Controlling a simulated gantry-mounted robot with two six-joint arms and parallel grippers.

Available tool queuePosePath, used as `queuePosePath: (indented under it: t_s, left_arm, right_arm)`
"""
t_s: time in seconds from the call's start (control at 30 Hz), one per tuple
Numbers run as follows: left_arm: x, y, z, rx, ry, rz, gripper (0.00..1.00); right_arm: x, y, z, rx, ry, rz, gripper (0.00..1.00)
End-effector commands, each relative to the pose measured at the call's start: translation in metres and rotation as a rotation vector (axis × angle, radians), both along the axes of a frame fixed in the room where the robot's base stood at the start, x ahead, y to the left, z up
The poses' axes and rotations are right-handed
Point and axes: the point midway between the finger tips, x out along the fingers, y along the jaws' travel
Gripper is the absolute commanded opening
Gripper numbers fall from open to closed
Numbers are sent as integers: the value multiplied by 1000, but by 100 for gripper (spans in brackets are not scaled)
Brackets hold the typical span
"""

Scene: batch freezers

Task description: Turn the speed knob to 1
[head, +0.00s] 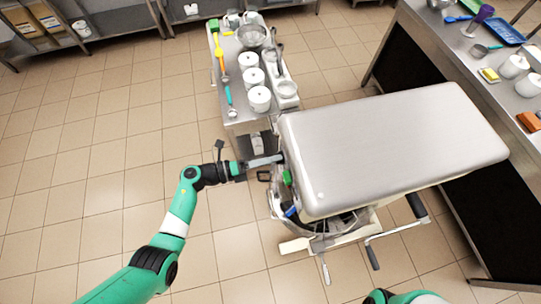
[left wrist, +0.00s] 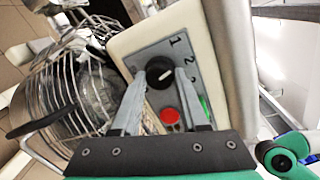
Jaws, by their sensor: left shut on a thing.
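The black speed knob (left wrist: 158,73) sits on a grey control panel (left wrist: 150,52) of the mixer. It has a short white mark that slants to the right; I cannot tell exactly which number it points at. The numbers 1 and 2 are printed to the knob's upper right, with another partly hidden below. My left gripper (left wrist: 161,77) has its two fingers on either side of the knob, shut on it. In the head view my left gripper (head: 279,159) reaches the machine's left side, and the knob is hidden. My right gripper is out of view.
A red button (left wrist: 169,116) and a partly hidden green button (left wrist: 205,107) lie below the knob. A wire bowl guard (left wrist: 75,90) is close on the left. The machine's large metal top (head: 390,145) overhangs my left gripper's right side. A utensil table (head: 240,105) stands behind.

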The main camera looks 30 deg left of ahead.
Motion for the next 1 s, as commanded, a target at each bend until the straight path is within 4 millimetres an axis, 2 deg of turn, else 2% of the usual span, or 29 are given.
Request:
queuePosePath:
  t_s: [0.1,0.5,1.0]
  left_arm:
    - [1,0,4,-72,81,1,0]
    - [1,1,2,-266,304,1,0]
    - [2,1,0,-339,388,1,0]
  right_arm:
    - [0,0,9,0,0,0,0]
    - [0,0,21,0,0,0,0]
    - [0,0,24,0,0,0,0]
